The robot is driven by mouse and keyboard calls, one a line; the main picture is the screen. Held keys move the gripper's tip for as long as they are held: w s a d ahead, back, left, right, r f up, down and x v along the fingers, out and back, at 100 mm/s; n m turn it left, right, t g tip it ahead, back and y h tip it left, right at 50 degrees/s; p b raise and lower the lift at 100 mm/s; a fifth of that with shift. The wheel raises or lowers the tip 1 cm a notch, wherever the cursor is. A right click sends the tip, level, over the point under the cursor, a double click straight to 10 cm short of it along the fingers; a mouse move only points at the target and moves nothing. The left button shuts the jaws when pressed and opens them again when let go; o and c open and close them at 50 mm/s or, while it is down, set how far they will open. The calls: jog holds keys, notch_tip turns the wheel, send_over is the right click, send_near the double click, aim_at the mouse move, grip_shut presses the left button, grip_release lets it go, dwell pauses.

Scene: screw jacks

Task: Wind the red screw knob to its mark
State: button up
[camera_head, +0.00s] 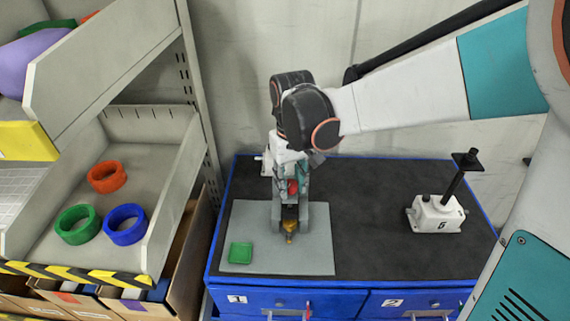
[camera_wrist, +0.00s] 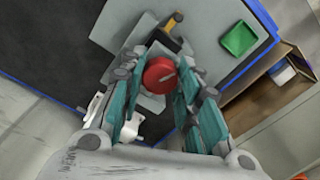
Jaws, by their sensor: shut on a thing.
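The red screw knob (camera_wrist: 160,75) shows as a round red top between my two fingers in the wrist view. My gripper (camera_wrist: 163,70) is shut on it from above, one finger on each side. In the head view my gripper (camera_head: 290,212) points down over the grey mat, and only a bit of red (camera_head: 292,187) shows between its links. A yellow and dark part (camera_head: 290,228) shows just below the fingertips; it also shows beside the knob in the wrist view (camera_wrist: 173,22). My gripper hides most of the knob's mount. I cannot make out the knob's mark.
A green square tray (camera_head: 240,253) lies on the grey mat (camera_head: 310,260). A white jack (camera_head: 435,214) with a tall black post, labelled 6, stands at the right of the black-topped blue cabinet. Left is a shelf bin (camera_head: 165,175) with red, green and blue rings.

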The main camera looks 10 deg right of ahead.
dwell(0.4)
jog(key=o, duration=1.1)
notch_tip(320, 180, up, 12)
jog(key=shift+f, duration=0.1)
jog(key=shift+s, duration=0.1)
jog(key=s+d+f+m+t+b, duration=0.1)
jog(key=s+d+f+t+b, duration=0.1)
jog(key=s+d+f+b, duration=0.1)
jog(key=s+d+f+t+b, duration=0.2)
jog(key=s+f+b, duration=0.4)
jog(key=f, duration=0.4)
jog(key=s+d+f+m+t+b, duration=0.1)
jog(key=s+d+f+t+b, duration=0.2)
jog(key=s+d+f+b, duration=0.2)
jog(key=shift+s+d+f+m+b, duration=0.1)
jog(key=shift+s+f+m+b, duration=0.15)
jog(key=shift+f+b, duration=0.65)
